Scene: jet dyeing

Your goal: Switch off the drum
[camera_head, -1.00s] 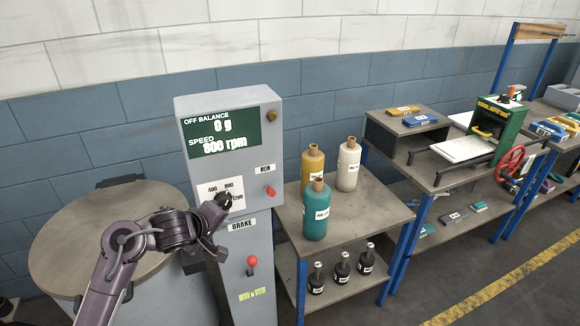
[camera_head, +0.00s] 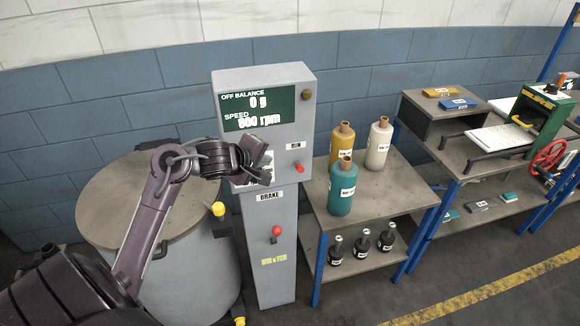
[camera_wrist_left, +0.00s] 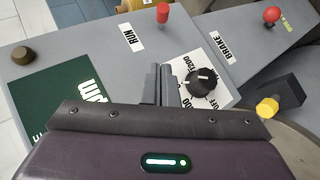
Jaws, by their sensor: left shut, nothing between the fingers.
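The drum (camera_head: 120,205) is a round tub with a flat lid at the left of the head view. Beside it stands the grey control panel (camera_head: 300,88); its display (camera_head: 258,110) shows off balance 0 g and a speed that looks like 600 rpm. A red RUN switch (camera_head: 299,169) is on its face and also shows in the wrist view (camera_wrist_left: 163,13). A red-knobbed BRAKE lever (camera_head: 277,231) sits lower. My left gripper (camera_head: 264,164) is shut and empty in front of the panel, hiding the dial. In the wrist view its fingertips (camera_wrist_left: 161,84) are beside the black speed knob (camera_wrist_left: 201,82).
A yellow-tipped black part (camera_head: 218,209) projects between drum and panel. Right of the panel, a shelf (camera_head: 375,190) holds three large bottles, with small dark bottles below. Further right are more shelves and a green press (camera_head: 540,120). The floor at the front right is clear.

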